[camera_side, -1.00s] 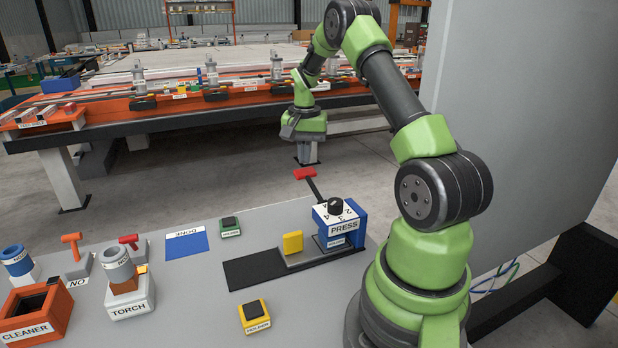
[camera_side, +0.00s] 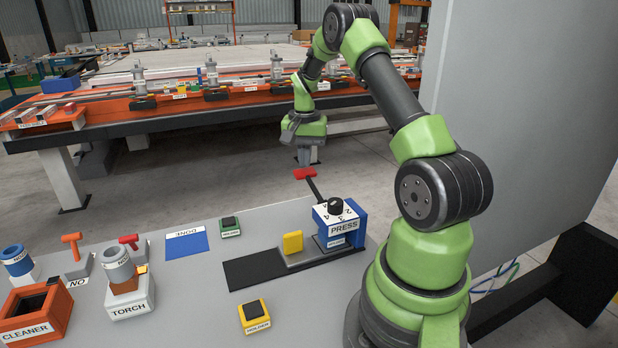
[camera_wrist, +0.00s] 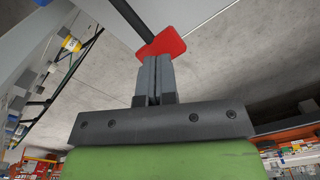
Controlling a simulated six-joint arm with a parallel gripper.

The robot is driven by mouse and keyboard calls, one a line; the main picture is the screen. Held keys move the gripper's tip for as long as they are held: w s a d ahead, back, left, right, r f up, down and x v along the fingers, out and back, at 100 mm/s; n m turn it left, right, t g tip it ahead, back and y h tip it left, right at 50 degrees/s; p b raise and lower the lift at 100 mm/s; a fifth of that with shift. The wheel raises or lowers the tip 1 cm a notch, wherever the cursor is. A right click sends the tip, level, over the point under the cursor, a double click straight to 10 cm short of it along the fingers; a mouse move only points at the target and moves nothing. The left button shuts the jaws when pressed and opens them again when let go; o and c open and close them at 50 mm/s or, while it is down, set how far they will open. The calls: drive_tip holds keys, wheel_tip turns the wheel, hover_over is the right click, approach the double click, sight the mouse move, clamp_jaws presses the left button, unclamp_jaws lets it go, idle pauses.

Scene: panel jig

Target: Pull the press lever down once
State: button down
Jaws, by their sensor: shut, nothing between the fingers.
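The press (camera_side: 338,226) is a blue and white block labelled PRESS, with a black numbered dial on top, at the right of the grey bench. Its lever is a black rod with a red handle (camera_side: 305,173), tilted up and to the left. My gripper (camera_side: 305,160) is shut and points down, just above the red handle in the side view. In the wrist view my shut fingertips (camera_wrist: 155,65) are at the red handle (camera_wrist: 162,45), overlapping its lower edge. I cannot tell whether they touch it. Nothing is between the fingers.
A yellow block (camera_side: 292,242) stands beside the press. The bench also holds a green button box (camera_side: 230,227), a yellow button box (camera_side: 254,316), the torch holder (camera_side: 130,298), the cleaner box (camera_side: 36,312) and a blue DONE mat (camera_side: 187,241). A long orange jig table (camera_side: 190,102) stands behind.

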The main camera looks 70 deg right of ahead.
sight(305, 171)
drive_tip(key=shift+f, duration=2.8)
drive_tip(key=shift+r, duration=4.55)
drive_tip(key=a+r+n+t, duration=0.3)
drive_tip(key=a+r+n, duration=0.2)
drive_tip(key=a+r, duration=0.95)
drive_tip(key=s+a+n+t+y, duration=0.2)
drive_tip(key=s+a+n+t, duration=0.2)
drive_tip(key=s+a, duration=0.8)
drive_tip(key=a+n, duration=0.2)
drive_tip(key=a, duration=0.1)
drive_tip(key=shift+s+a+r, duration=0.2)
drive_tip(key=shift+s+r, duration=0.05)
drive_tip(key=shift+s, duration=0.15)
